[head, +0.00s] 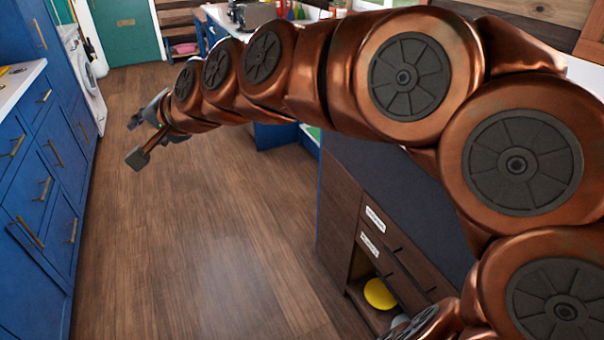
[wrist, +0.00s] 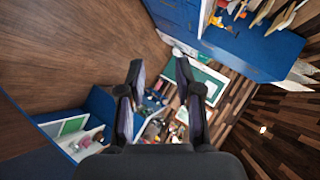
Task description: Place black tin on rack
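My gripper (head: 138,140) is stretched out at the left of the head view, above the wooden floor. In the wrist view my gripper (wrist: 165,76) has its two dark fingers spread apart, with nothing held between them. I cannot make out a black tin in either view. I cannot tell which thing is the rack; a low wooden shelf unit (head: 182,48) stands at the back, far beyond my gripper. My arm hides much of the right side of the head view.
Blue cabinets (head: 40,185) and a washing machine (head: 87,82) line the left. A dark-topped wooden cabinet (head: 340,215) with an open compartment holding a yellow item (head: 379,294) stands at right. A green door (head: 126,32) is at the back. The floor (head: 195,240) between is clear.

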